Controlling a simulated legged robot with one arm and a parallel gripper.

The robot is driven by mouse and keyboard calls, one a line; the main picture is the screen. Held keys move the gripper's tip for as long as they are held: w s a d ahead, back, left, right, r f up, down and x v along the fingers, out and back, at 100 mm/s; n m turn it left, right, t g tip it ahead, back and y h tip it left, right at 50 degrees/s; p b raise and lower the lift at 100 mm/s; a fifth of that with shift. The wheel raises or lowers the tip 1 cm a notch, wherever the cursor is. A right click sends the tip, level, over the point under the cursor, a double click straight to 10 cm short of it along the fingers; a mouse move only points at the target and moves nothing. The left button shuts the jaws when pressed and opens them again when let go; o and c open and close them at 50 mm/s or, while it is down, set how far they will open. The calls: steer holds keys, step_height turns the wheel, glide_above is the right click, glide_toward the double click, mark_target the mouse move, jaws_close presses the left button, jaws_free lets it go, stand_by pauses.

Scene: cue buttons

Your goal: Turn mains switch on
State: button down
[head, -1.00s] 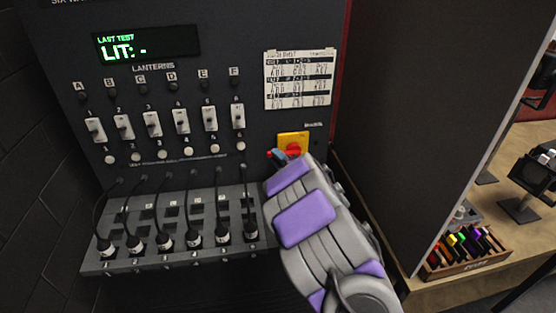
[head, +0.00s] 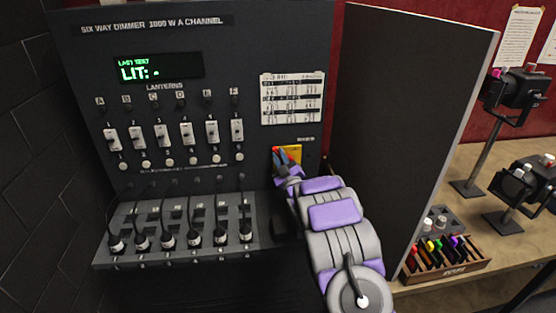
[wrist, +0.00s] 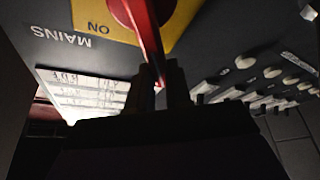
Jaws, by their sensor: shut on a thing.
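The mains switch (head: 295,151) is a red handle on a yellow plate at the lower right of the dimmer panel. My gripper (head: 281,158) is at the switch and covers most of it in the head view. In the wrist view, the red handle (wrist: 147,35) runs down between the dark fingers of my gripper (wrist: 159,86), which are shut on it. The yellow plate (wrist: 185,18) carries the word ON, and the label MAINS is printed beside it. The handle's exact angle against the plate markings is hard to tell.
The dimmer panel (head: 262,45) has a green display (head: 160,68), a row of sliders and several plugged cables on a ledge (head: 110,262). A dark partition (head: 400,110) stands to the right. Beyond it, a wooden table (head: 440,195) holds lamps and a box of coloured pieces (head: 445,257).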

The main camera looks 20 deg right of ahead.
mark_target(290, 156)
steer(key=shift+s+d+m+h+p, duration=0.2)
steer(key=shift+d+m+h+p, duration=0.5)
steer(key=shift+m, duration=0.95)
steer(key=shift+s+d+m+h+p, duration=0.15)
steer(key=shift+d+m+h, duration=0.25)
steer(key=shift+m+h, duration=0.9)
steer(key=shift+s+d+m+h+p, duration=0.25)
steer(key=shift+d+m+h, duration=0.3)
steer(key=shift+m, duration=1.4)
steer(key=c, duration=1.2)
jaws_free()
steer(key=shift+w+d, duration=0.1)
steer(key=shift+w, duration=0.1)
steer(key=shift+c, duration=0.2)
steer(key=shift+o, duration=1)
steer(key=shift+s+r, duration=0.1)
steer(key=shift+r, duration=0.15)
